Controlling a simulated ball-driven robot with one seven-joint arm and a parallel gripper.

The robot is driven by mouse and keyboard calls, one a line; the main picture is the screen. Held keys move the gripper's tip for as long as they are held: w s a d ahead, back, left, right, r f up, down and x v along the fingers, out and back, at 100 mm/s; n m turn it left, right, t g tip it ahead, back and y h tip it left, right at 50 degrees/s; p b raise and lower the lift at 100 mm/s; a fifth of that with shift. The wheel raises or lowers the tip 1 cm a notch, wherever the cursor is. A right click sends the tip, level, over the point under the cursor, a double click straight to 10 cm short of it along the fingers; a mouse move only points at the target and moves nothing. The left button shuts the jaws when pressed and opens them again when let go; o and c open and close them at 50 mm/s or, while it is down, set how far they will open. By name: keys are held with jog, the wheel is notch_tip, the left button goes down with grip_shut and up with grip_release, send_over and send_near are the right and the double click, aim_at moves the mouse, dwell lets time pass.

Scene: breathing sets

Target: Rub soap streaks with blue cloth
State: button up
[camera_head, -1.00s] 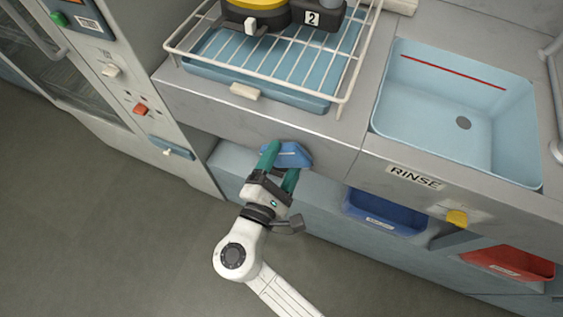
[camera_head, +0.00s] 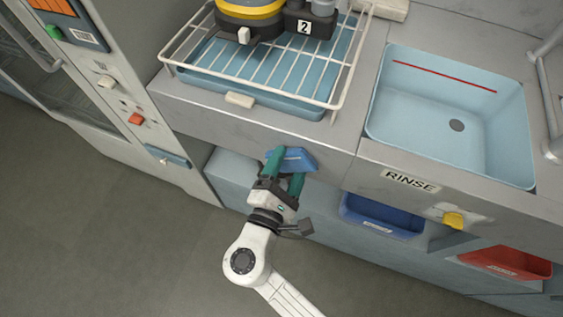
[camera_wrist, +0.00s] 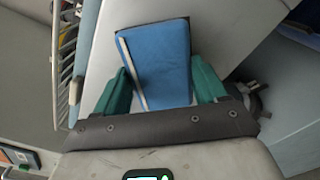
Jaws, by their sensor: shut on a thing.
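The blue cloth (camera_head: 293,158) is a folded blue pad with a pale strip, in front of the counter's front face in the head view. It also shows in the wrist view (camera_wrist: 163,62) between the green fingers. My gripper (camera_head: 285,165) is shut on the blue cloth; the wrist view shows a finger on each side of it (camera_wrist: 163,88). Whether the cloth touches the counter face behind it I cannot tell. I make out no soap streaks in either view.
A wire rack (camera_head: 277,62) over a blue tray (camera_head: 233,80) holds a yellow-and-black device (camera_head: 250,20). A light blue sink (camera_head: 420,125) is at right. A blue bin (camera_head: 382,215), a yellow knob (camera_head: 453,220) and a red bin (camera_head: 505,262) are below. The floor (camera_head: 110,240) at left is clear.

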jog(key=shift+s+d, duration=0.25)
jog(key=shift+d, duration=0.3)
jog(key=shift+s+d, duration=0.2)
jog(key=shift+d, duration=0.3)
jog(key=shift+w+d, duration=0.1)
jog(key=shift+w, duration=0.05)
jog(key=shift+w+a+b, duration=0.2)
jog(key=shift+w+a, duration=0.15)
jog(key=shift+a, duration=0.45)
jog(key=shift+w+a+b, duration=0.2)
jog(key=shift+w+a, duration=0.15)
jog(key=shift+a, duration=0.45)
jog(key=shift+w+a+r, duration=0.1)
jog(key=shift+w+a, duration=0.1)
jog(key=shift+a, duration=0.05)
jog(key=shift+c, duration=0.8)
jog(key=shift+s, duration=0.1)
jog(key=p+v, duration=0.1)
jog(key=v, duration=0.5)
